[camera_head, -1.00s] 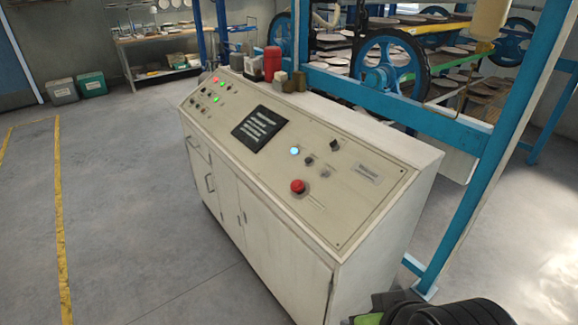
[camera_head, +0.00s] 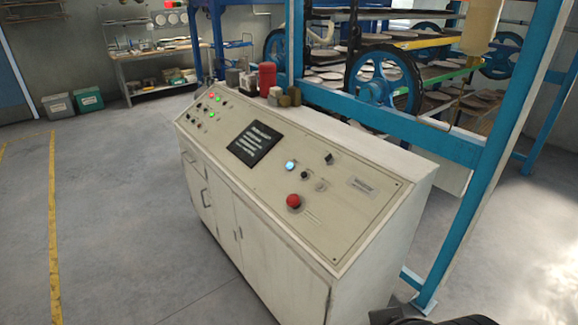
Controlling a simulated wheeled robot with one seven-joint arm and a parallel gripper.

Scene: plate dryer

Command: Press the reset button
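A cream control console (camera_head: 310,235) stands in the middle of the head view, its sloped panel facing me. On the panel's right part are a red mushroom button (camera_head: 293,201), a lit bluish-white button (camera_head: 290,166), a small dark knob (camera_head: 304,174) and a black switch (camera_head: 328,158). Small lit green and red buttons (camera_head: 211,115) sit at the far left end. The labels are too small to read, so I cannot tell which one is the reset button. A dark part of my arm shows at the bottom right edge. My gripper's fingers are not visible.
A black screen (camera_head: 255,144) sits mid-panel. Cups and a red canister (camera_head: 267,76) stand on the console's top. A blue frame (camera_head: 480,160) with wheels and plate racks stands behind and to the right. Grey floor (camera_head: 110,220) is clear on the left.

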